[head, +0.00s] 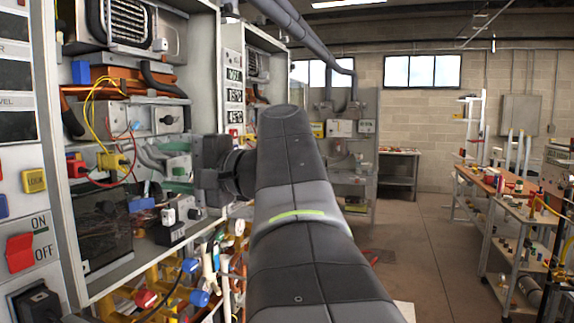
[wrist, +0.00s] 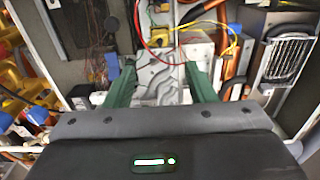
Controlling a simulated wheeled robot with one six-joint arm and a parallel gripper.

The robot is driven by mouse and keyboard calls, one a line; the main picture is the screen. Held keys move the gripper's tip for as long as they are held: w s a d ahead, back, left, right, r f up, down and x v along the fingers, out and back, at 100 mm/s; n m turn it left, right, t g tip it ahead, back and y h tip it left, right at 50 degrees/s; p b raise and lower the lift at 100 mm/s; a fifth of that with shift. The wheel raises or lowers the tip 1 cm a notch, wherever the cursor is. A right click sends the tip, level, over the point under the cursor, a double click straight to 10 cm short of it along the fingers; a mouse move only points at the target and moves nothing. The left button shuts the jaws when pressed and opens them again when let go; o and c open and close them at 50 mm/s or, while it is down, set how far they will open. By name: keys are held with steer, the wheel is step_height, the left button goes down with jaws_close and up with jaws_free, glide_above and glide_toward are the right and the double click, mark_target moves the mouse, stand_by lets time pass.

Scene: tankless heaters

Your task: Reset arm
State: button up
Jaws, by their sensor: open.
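My arm reaches from the bottom of the head view to the open heater cabinet (head: 215,60) on the left. My gripper (head: 165,175) points left into the cabinet, and its fingertips are partly lost among the parts there. In the wrist view, the two green fingers of my gripper (wrist: 160,75) stand apart with nothing held between them. Behind them are a grey bracket-like part (wrist: 158,85) and a yellow connector (wrist: 160,36) with red and yellow wires. I cannot tell whether the fingers touch anything.
A red ON/OFF switch (head: 19,252) sits on the panel at far left. Pipes with blue and red valve handles (head: 198,298) crowd below the cabinet. A second heater cabinet (head: 262,75) stands behind.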

mark_target(121, 162)
steer(key=p+x, duration=0.3)
steer(key=x, duration=0.9)
steer(key=shift+w+a+p, duration=0.1)
steer(key=shift+a+p, duration=0.15)
steer(key=shift+p, duration=0.05)
steer(key=shift+d, duration=0.2)
